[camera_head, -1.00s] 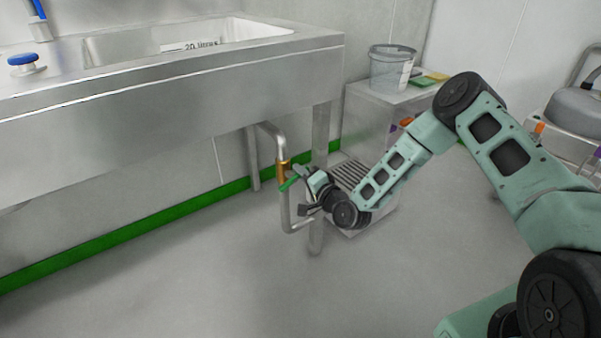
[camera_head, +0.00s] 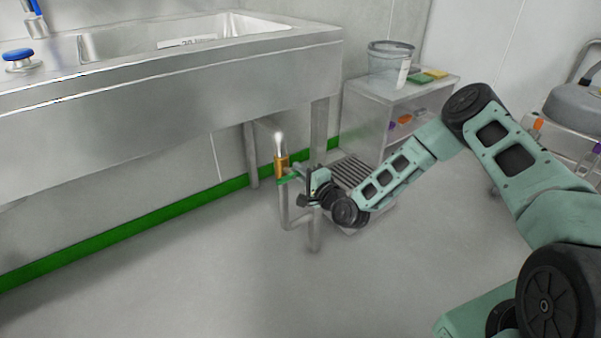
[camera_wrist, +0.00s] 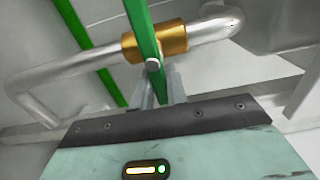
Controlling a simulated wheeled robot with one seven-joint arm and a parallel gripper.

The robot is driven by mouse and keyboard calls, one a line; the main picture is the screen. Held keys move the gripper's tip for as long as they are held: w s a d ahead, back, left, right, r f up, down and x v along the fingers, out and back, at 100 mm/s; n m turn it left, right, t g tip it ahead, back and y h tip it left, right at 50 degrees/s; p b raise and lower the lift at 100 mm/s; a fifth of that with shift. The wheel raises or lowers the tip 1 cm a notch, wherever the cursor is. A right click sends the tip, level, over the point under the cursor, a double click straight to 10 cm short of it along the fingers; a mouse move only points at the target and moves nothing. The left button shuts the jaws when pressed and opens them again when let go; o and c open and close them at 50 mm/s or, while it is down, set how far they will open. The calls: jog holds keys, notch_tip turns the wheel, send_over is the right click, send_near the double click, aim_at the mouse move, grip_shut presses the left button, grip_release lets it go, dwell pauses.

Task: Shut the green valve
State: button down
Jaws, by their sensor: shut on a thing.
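The green valve has a brass body (camera_head: 281,167) on a metal pipe under the sink, with a flat green lever handle (camera_head: 288,180). In the wrist view the brass body (camera_wrist: 173,39) sits on the silver pipe, and the green lever (camera_wrist: 143,28) crosses the pipe at a steep angle. My gripper (camera_head: 303,180) is at the lever, to the right of the brass body. In the wrist view its fingers (camera_wrist: 160,90) are shut on the lever's near part, which is partly hidden between them.
The steel sink (camera_head: 180,92) overhangs the pipe, and its leg (camera_head: 319,135) stands close behind my gripper. A small cabinet (camera_head: 365,112) with a clear bucket (camera_head: 390,66) on top is behind to the right. A ribbed grey object (camera_head: 355,172) lies low behind my arm. The floor in front is clear.

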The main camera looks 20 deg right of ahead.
jog(key=shift+s+f, duration=0.1)
jog(key=shift+f, duration=0.05)
jog(key=c, duration=1.4)
grip_release()
jog(key=p+v, duration=0.3)
jog(key=v, duration=1.4)
jog(key=shift+s, duration=0.15)
